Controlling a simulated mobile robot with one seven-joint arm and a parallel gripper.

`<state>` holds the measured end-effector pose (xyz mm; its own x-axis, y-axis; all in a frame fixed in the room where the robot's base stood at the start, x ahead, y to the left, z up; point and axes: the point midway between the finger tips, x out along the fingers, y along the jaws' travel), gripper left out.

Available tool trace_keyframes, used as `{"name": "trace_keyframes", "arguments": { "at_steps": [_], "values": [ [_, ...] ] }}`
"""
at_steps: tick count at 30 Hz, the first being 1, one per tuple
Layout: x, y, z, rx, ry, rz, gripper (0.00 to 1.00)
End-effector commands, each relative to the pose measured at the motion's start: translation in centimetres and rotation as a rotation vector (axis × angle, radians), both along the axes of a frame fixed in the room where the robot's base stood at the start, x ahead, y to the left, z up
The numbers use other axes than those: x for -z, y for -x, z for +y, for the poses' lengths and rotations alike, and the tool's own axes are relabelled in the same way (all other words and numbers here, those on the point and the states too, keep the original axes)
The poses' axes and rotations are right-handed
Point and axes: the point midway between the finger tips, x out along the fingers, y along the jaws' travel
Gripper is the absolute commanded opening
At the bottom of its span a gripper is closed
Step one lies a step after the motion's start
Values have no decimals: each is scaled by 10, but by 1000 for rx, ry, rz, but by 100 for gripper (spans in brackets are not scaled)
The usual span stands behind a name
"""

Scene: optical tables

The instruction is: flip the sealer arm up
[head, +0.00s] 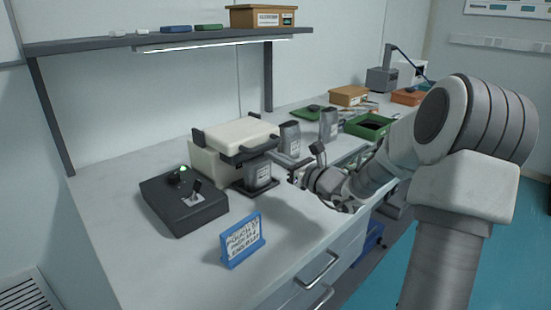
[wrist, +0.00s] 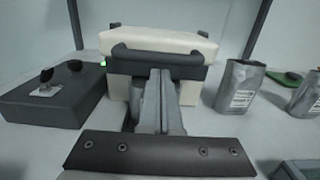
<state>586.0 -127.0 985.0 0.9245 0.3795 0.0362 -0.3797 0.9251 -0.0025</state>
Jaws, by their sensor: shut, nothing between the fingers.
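The sealer (head: 208,163) is a cream machine on the bench, and its cream sealer arm (head: 240,131) lies down over the body, roughly level. A dark handle bar (head: 250,152) runs along the arm's front edge; in the wrist view the handle bar (wrist: 158,54) faces me above a grey pouch (head: 262,176). The pouch stands upright on a dark plate at the sealer's front. My gripper (head: 294,177) is shut and empty, low to the right of the pouch, apart from the handle.
A dark control box (head: 184,206) with a green light and a lever stands left of the sealer. A blue sign (head: 242,240) stands in front. Grey pouches (head: 290,138) and a green bin (head: 366,128) are behind my gripper. A shelf (head: 150,42) runs above.

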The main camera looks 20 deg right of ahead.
Motion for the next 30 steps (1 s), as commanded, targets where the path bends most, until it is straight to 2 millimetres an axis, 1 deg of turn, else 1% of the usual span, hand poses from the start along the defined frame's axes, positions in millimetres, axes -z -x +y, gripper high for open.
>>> {"name": "trace_keyframes", "arguments": {
  "at_steps": [8, 11, 20, 26, 30],
  "values": [
    [-11, 1, 0, 0, 13, 29, 0],
    [-11, 1, 0, 0, 18, 40, 0],
    [-18, 1, 0, -1, 29, 67, 0],
    [-30, 1, 0, -1, 46, 106, 0],
    [-44, 0, 1, -2, 65, 154, 0]
  ]
}}
